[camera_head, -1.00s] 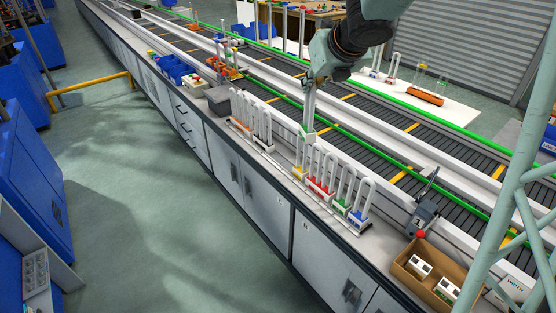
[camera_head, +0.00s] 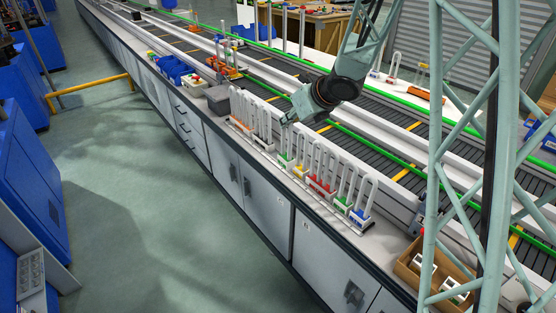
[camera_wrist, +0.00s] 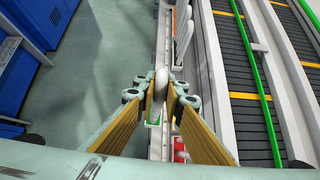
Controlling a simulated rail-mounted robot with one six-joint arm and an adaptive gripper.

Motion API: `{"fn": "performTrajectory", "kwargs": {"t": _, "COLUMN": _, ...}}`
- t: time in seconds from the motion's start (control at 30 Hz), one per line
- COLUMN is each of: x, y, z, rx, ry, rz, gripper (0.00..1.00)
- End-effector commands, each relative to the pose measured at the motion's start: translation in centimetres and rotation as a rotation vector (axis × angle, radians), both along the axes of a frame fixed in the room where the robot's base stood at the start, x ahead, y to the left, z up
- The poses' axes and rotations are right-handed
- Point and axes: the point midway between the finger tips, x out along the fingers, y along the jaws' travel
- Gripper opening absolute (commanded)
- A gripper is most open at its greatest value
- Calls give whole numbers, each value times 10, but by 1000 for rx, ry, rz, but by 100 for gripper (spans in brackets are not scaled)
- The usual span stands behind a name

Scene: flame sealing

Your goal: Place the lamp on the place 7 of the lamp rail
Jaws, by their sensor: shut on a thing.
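My gripper (camera_head: 287,119) is shut on a white U-shaped lamp with a green base (camera_head: 285,160). The lamp is upright, in line with the lamp rail (camera_head: 334,211), left of a yellow-based lamp (camera_head: 298,168). I cannot tell whether its base touches the rail. Red, green and blue-based lamps (camera_head: 361,212) stand farther right on the rail. In the wrist view the fingers (camera_wrist: 160,88) pinch the white tube (camera_wrist: 160,84), and the green base (camera_wrist: 152,124) shows below. The place under the base is hidden.
Several orange-based lamps (camera_head: 241,126) stand to the left, beside a grey box (camera_head: 218,99). A cardboard box (camera_head: 408,267) with white parts is at the right end. The dark conveyor (camera_head: 385,160) runs behind the rail. My frame covers part of the right side.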

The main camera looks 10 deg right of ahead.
Motion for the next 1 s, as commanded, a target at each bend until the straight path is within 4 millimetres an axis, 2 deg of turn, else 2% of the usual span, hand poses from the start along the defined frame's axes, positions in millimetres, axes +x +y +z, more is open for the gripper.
{"fn": "performTrajectory", "kwargs": {"t": 0.03, "x": 5, "y": 1, "z": -12, "rx": 1, "ry": 2, "rz": 10, "gripper": 0}}
{"fn": "performTrajectory", "kwargs": {"t": 0.1, "x": 11, "y": 2, "z": -22, "rx": 0, "ry": 2, "rz": 23, "gripper": 0}}
{"fn": "performTrajectory", "kwargs": {"t": 0.37, "x": 26, "y": 3, "z": -49, "rx": 0, "ry": 1, "rz": 53, "gripper": 0}}
{"fn": "performTrajectory", "kwargs": {"t": 1.0, "x": 34, "y": 3, "z": -53, "rx": 0, "ry": 0, "rz": 58, "gripper": 0}}
